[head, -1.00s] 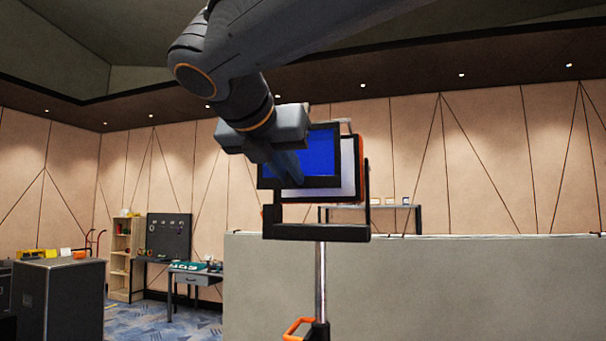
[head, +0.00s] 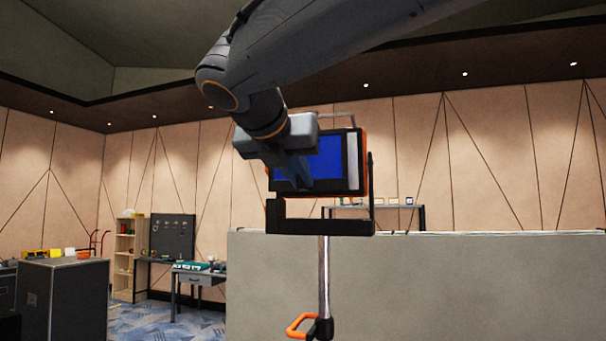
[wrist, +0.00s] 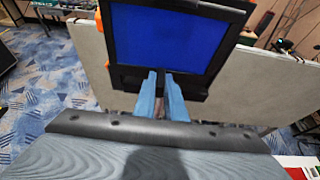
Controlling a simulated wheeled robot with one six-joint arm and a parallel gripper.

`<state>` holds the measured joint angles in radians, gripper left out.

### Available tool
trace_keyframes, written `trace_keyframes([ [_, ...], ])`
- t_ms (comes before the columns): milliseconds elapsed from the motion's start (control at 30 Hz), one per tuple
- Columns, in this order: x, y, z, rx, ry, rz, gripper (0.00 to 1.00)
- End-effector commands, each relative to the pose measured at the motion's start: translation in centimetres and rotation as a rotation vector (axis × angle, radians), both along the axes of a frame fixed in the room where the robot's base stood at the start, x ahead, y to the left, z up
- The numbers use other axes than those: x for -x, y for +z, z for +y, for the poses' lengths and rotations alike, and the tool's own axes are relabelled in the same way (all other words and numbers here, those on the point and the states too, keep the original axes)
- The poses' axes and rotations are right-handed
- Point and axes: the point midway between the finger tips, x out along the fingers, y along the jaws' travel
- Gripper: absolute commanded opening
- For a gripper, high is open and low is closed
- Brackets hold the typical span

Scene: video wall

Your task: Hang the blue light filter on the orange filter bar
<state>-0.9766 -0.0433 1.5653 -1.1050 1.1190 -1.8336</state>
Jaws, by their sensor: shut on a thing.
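The blue light filter (head: 328,160), a blue pane in a black frame, is in front of the light panel's face in the head view. It also shows in the wrist view (wrist: 168,38), upright ahead of the fingers. My gripper (head: 300,182) is shut on the filter's lower frame edge; its blue-grey fingers also show in the wrist view (wrist: 160,92). The light (head: 352,150) has an orange housing and stands in a black yoke on a pole. The filter covers most of its pale face. I cannot make out the orange filter bar clearly, nor whether the filter touches it.
A dark case (head: 62,300), a wooden shelf (head: 124,260) and a desk (head: 198,276) are at the left. An orange handle (head: 300,326) sticks out low on the pole.

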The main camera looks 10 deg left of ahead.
Motion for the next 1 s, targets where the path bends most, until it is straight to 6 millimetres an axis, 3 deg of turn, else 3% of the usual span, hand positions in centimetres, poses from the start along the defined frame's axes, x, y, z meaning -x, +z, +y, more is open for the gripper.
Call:
trace_keyframes([
  [200,0.0,0.0,0.0,0.0,0.0,-0.001,0.0],
  [233,0.0,0.0,0.0,0.0,0.0,-0.001,0.14],
  [367,0.0,0.0,0.0,0.0,0.0,0.0,0.32],
  [667,0.2,0.1,0.1,0.0,0.001,0.0,0.32],
  [1000,4.6,1.8,0.5,-0.002,0.003,-0.001,0.32],
])
